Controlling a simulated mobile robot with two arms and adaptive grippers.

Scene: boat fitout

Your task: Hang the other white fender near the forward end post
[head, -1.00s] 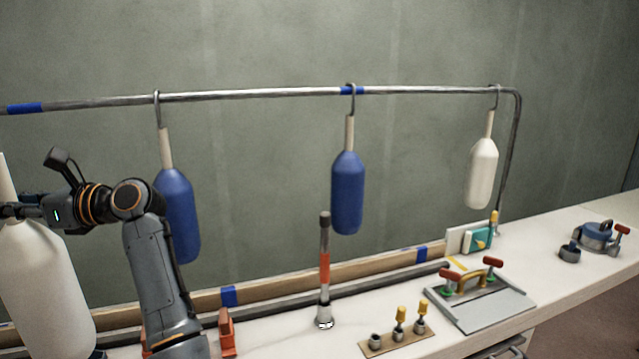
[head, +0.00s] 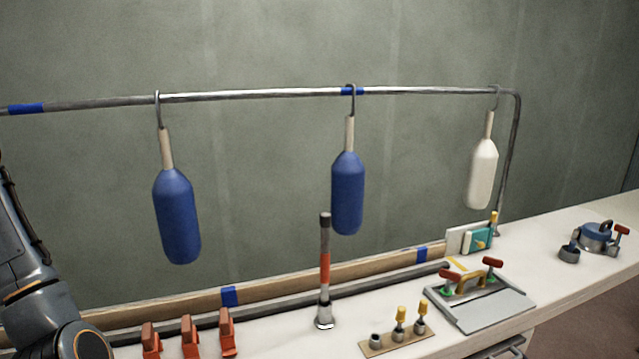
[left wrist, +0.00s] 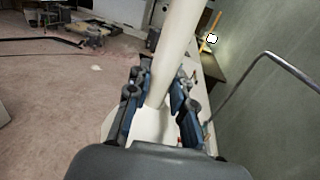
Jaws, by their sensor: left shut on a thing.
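In the left wrist view my left gripper (left wrist: 155,108) is shut on the pale neck of a white fender (left wrist: 176,50). Another white fender (head: 482,174) hangs by a hook from the rail (head: 250,96), close to the end post (head: 510,160) at the right. Two blue fenders, one at the left (head: 177,215) and one mid-rail (head: 347,193), also hang from hooks.
Blue tape marks (head: 26,108) band the rail. Below are orange clamps (head: 190,338), an upright orange-banded tool (head: 325,270), a small block with yellow-topped pieces (head: 398,340), a grey tray (head: 485,308) and a blue device (head: 597,237). The rail's stretch between the fenders is free.

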